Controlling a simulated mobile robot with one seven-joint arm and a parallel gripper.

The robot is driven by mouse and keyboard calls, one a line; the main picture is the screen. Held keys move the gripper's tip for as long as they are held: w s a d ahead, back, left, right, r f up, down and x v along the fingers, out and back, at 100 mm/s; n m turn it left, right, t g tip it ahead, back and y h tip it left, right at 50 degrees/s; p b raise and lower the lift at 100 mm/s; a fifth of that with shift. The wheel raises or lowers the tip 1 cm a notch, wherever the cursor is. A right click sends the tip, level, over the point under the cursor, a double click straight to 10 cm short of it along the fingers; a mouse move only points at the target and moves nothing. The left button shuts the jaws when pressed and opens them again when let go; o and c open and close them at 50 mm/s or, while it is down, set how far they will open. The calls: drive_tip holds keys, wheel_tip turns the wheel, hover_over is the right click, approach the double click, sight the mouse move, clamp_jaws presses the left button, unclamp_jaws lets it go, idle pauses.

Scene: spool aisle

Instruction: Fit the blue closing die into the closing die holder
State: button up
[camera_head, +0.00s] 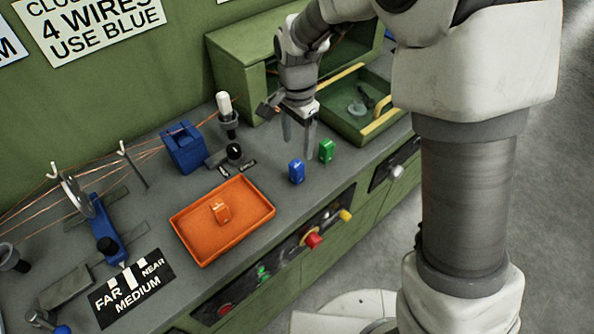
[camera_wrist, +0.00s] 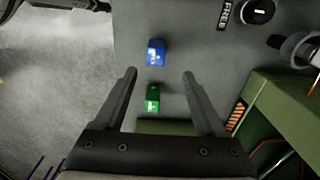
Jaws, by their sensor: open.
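The blue closing die (camera_head: 296,171) is a small blue block standing on the grey bench top, near its front edge. In the wrist view the blue die (camera_wrist: 156,53) lies just beyond the fingertips. My gripper (camera_head: 298,148) points down above the bench, open and empty, close behind the blue die. In the wrist view my gripper (camera_wrist: 160,72) has its fingers spread, with the green die (camera_wrist: 152,97) showing between them, lower down. A larger blue block (camera_head: 183,147) with copper wires running to it stands farther back left; it may be the die holder, but I cannot tell.
An orange tray (camera_head: 182,246) holds an orange die (camera_head: 220,212). A black knob (camera_head: 234,151) sits beside the large blue block, by a "FREE" label (camera_wrist: 223,14). A green open box (camera_head: 362,135) stands at right. Red (camera_head: 313,240) and yellow knobs stick out from the front panel.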

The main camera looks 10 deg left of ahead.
sight(297, 164)
drive_tip(key=shift+f, duration=0.9)
drive_tip(key=f, duration=0.2)
drive_tip(key=s+f, duration=0.1)
drive_tip(key=f, duration=0.1)
drive_tip(key=shift+s+f, duration=0.15)
drive_tip(key=shift+f, duration=0.5)
clamp_jaws()
